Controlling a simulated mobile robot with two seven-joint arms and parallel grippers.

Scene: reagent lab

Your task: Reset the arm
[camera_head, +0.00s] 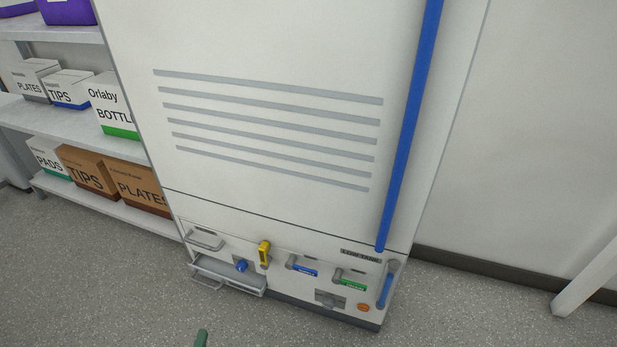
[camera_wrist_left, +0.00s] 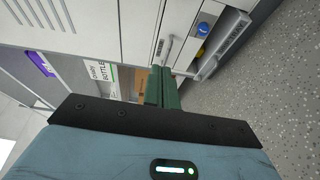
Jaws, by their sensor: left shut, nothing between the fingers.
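My left gripper (camera_wrist_left: 164,88) shows in the left wrist view with its green fingers together and nothing between them. In the head view only a small green tip of the left gripper (camera_head: 201,338) shows at the bottom edge, in front of the white cabinet (camera_head: 270,45). The cabinet's lower panel carries a yellow handle (camera_head: 264,253), a blue knob (camera_head: 241,265) and a pulled-out drawer or tray (camera_head: 229,276) at the left. In the wrist view the blue knob (camera_wrist_left: 203,28) and the tray (camera_wrist_left: 222,45) lie beyond the fingers to the right. My right gripper is not in view.
A shelf (camera_head: 120,195) with boxes of plates, tips and bottles stands left of the cabinet. A long blue bar (camera_head: 408,130) runs down the cabinet's right side. Grey speckled floor (camera_head: 90,280) is clear in front. A white leg (camera_head: 590,275) stands at the right.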

